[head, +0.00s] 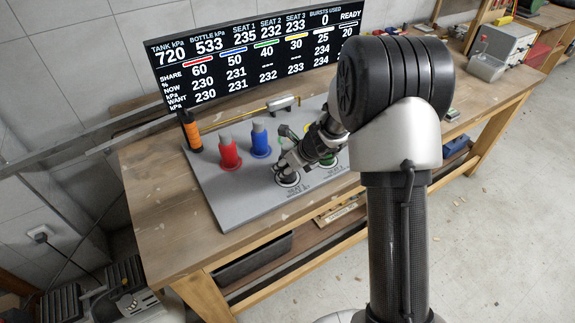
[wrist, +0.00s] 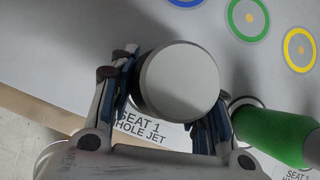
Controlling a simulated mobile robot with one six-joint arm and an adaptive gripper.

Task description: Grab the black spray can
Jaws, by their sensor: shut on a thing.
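My gripper (head: 288,168) reaches down to the front part of the grey board on the workbench. In the wrist view its two fingers (wrist: 172,105) are shut on a dark cylinder with a flat, light grey round top (wrist: 182,82). Only a dark strip of its side shows, so I cannot tell for certain that it is the black spray can. It is beside a "SEAT 1" label (wrist: 140,128). In the head view my gripper mostly hides it. I cannot tell whether its base touches the board.
Red (head: 229,152) and blue (head: 260,141) nozzles and an orange bottle (head: 191,131) stand on the left. A display panel (head: 250,60) stands behind. Coloured rings (wrist: 248,18) mark the board.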

